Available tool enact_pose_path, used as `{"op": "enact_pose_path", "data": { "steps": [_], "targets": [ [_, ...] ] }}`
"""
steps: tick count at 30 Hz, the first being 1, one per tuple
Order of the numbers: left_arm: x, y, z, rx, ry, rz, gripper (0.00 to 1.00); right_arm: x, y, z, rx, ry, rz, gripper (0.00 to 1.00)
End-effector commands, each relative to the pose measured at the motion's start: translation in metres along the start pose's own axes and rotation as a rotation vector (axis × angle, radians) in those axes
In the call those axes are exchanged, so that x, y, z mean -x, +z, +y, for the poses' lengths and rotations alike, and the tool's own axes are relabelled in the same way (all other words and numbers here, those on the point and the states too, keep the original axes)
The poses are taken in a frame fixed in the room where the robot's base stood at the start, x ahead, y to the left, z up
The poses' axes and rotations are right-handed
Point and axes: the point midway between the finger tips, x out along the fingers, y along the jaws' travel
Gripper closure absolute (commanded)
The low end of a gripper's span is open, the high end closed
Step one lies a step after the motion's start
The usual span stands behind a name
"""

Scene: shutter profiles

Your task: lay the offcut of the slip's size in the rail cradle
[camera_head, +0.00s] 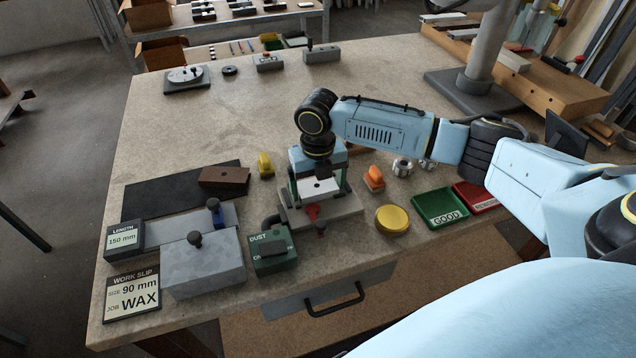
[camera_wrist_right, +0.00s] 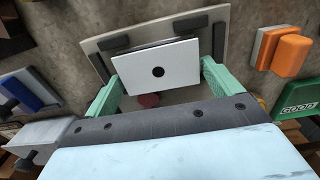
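My right gripper (camera_wrist_right: 164,80) is over the grey fixture (camera_head: 347,209) that looks like the rail cradle. Its green fingers meet the two ends of a white offcut (camera_wrist_right: 158,72) with a dark round hole. The offcut shows between the fingers in the head view too (camera_head: 318,187). It lines up with the dark stops (camera_wrist_right: 218,40) on the cradle plate (camera_wrist_right: 92,46); whether it touches the plate, I cannot tell. The work slip (camera_head: 132,297) reads size 90 mm, job WAX. My left gripper is not in view.
A length display (camera_head: 124,239) reads 150 mm beside a grey block with a knob (camera_head: 204,268). A brown block (camera_head: 224,177) lies on a dark mat. Near the cradle are a green dust box (camera_head: 275,262), a yellow disc (camera_head: 392,219) and a green GOOD tray (camera_head: 440,207).

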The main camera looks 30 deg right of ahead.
Motion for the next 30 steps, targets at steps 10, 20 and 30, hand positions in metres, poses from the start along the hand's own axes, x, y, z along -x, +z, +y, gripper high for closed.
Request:
{"op": "enact_pose_path", "data": {
  "steps": [10, 20, 30],
  "targets": [
    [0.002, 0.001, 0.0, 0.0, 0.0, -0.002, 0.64, 0.021, 0.001, 0.0, 0.0, 0.002, -0.003, 0.1],
    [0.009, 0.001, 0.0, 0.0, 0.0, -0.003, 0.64, 0.091, 0.001, 0.001, 0.001, 0.003, -0.004, 0.1],
    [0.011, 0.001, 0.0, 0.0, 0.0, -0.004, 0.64, 0.123, 0.0, 0.0, -0.001, 0.0, 0.0, 0.1]
  ]
}}
